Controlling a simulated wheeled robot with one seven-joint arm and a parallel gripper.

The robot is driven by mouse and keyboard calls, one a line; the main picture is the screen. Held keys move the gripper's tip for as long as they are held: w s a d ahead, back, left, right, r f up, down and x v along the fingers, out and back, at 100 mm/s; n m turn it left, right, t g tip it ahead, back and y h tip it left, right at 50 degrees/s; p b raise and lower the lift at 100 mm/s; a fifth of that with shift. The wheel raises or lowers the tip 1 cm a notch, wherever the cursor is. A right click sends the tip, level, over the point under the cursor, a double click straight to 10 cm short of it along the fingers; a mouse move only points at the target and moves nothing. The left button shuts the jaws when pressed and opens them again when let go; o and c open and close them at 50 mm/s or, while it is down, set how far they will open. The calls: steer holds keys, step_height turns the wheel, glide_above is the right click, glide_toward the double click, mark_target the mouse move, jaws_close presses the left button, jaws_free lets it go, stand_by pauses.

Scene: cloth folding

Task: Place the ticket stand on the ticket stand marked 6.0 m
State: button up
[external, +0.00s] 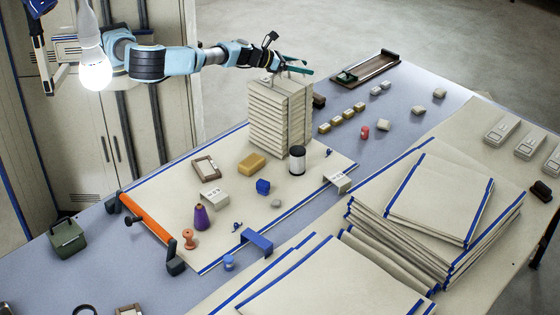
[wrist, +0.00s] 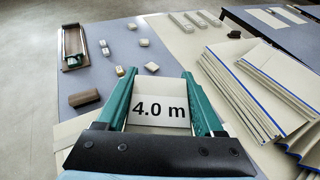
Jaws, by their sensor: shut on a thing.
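My gripper (external: 294,68) is at the end of the outstretched arm, just above a tall beige layered stack (external: 268,120). In the wrist view its green fingers (wrist: 160,76) are shut on a white ticket stand (wrist: 160,112) marked "4.0 m", whose face fills the space between them. In the external view the held stand is too small to make out clearly. Two small pale blocks with dark marks, one at the left (external: 214,197) and one at the right (external: 340,182), lie on the beige sheet; their marks cannot be read. No "6.0 m" marking is legible.
Blue-edged folded cloths (external: 440,200) are piled at right. A dark tray (external: 367,69) lies at the back.

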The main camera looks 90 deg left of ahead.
steer(key=w+d+f+b, duration=0.3)
steer(key=d+b, duration=0.2)
steer(key=d, duration=0.3)
steer(key=n+y+b, duration=0.1)
steer(key=b, duration=1)
glide_above(214, 197)
steer(key=w+a, duration=0.3)
steer(key=a, duration=0.1)
step_height(214, 197, down, 14)
steer(key=r, duration=0.1)
steer(key=f, duration=1)
steer(key=shift+w+d, duration=0.1)
steer(key=shift+d, duration=0.25)
steer(key=o, duration=1.3)
